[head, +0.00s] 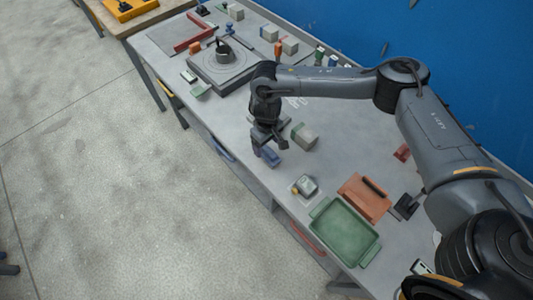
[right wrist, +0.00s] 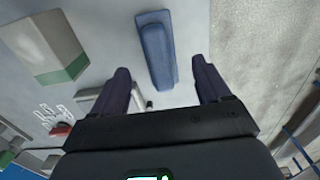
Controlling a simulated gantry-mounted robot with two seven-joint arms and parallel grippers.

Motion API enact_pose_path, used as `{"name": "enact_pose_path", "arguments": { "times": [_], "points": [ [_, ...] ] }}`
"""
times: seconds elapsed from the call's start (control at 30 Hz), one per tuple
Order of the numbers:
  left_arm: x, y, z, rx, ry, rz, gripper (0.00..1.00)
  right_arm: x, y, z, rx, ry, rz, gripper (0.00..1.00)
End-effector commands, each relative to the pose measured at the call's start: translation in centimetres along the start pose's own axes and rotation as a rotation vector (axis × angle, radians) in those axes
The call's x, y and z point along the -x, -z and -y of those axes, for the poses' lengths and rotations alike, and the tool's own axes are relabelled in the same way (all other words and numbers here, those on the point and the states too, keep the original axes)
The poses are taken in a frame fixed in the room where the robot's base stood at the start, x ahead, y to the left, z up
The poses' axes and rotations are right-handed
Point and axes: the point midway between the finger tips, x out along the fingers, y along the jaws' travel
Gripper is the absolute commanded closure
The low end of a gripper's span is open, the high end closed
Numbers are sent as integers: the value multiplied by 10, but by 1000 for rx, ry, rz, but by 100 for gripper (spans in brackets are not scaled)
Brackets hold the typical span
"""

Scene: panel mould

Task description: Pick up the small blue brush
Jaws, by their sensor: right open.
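The small blue brush (head: 270,157) lies on the grey bench near its front edge. In the right wrist view the blue brush (right wrist: 157,52) is a long block shape lying lengthwise ahead of the fingers. My right gripper (head: 269,146) is over the brush in the head view. In the right wrist view the right gripper (right wrist: 160,70) is open, with a finger to each side of the brush's near end and nothing held. Whether the fingertips reach down to brush height is unclear. My left gripper is not in view.
A grey-green block (head: 304,136) stands right of the brush; it also shows in the wrist view (right wrist: 45,48). A small pale item (head: 304,187), a green tray (head: 344,232) and an orange-brown board (head: 364,198) lie nearer. A square plate (head: 223,68) is farther back.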

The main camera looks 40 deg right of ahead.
Motion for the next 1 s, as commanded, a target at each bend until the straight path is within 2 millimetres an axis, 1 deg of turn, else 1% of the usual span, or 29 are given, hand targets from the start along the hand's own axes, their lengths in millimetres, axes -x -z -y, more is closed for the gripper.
{"name": "enact_pose_path", "arguments": {
  "times": [0.17, 0.3, 0.43, 0.57, 0.77, 0.8, 0.87, 1.0],
  "points": [
    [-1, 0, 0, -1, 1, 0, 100, -13, 0, 0, 2, -1, 1, 23],
    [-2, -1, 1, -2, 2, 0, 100, -32, 0, -1, 3, -1, 1, 23],
    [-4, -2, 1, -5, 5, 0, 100, -46, 0, -1, 2, 0, 1, 23],
    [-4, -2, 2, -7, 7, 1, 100, -53, 0, -1, 2, 0, 0, 23],
    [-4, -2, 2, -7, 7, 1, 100, -53, 0, -1, 2, 0, 0, 23],
    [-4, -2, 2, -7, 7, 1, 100, -53, 0, -1, 2, 0, 0, 25],
    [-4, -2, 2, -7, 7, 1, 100, -53, 0, -1, 2, 0, 0, 34],
    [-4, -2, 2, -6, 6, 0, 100, -53, 0, -1, 2, 0, 0, 56]
  ]
}}
